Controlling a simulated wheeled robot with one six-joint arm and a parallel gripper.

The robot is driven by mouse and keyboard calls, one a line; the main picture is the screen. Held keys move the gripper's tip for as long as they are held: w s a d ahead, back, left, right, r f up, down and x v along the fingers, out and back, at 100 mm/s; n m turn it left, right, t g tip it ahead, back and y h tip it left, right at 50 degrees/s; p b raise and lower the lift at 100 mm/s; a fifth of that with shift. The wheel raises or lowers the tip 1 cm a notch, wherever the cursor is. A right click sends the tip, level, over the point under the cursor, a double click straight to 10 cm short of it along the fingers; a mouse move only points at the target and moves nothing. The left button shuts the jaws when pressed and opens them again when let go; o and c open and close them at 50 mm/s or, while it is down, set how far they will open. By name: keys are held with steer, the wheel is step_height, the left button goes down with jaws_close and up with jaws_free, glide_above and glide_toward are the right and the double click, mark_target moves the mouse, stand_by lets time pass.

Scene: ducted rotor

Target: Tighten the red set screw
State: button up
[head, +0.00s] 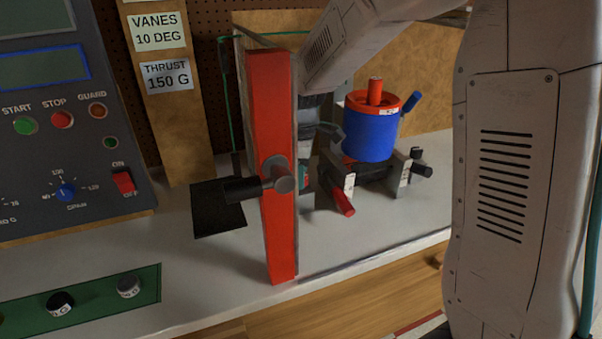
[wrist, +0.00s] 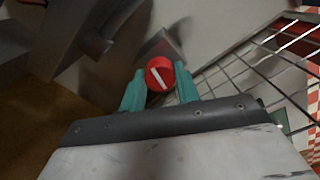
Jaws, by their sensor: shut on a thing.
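The red set screw (wrist: 160,73) shows in the wrist view as a round red head with a white line across it. My gripper (wrist: 160,78) has its two teal fingers on either side of the head and is shut on it. In the head view my gripper (head: 305,172) is mostly hidden behind the red-edged guard panel, with only a little teal showing. A red peg (head: 343,203) sticks out low on the rotor stand there; I cannot tell whether it is the same screw. The blue rotor duct (head: 369,134) with a red rim sits above the stand.
The red guard panel (head: 270,130) stands upright close to my gripper, with a black latch. Wire mesh (wrist: 255,75) lies close on the right in the wrist view. A control console (head: 65,130) is at the left. The bench front is clear at the right.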

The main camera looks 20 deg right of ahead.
steer(key=m, duration=0.4)
steer(key=shift+m, duration=0.3)
steer(key=m, duration=0.3)
steer(key=shift+m, duration=0.3)
steer(key=m, duration=0.7)
steer(key=o, duration=1)
steer(key=shift+c, duration=0.2)
step_height(320, 180, up, 8)
steer(key=shift+f, duration=0.1)
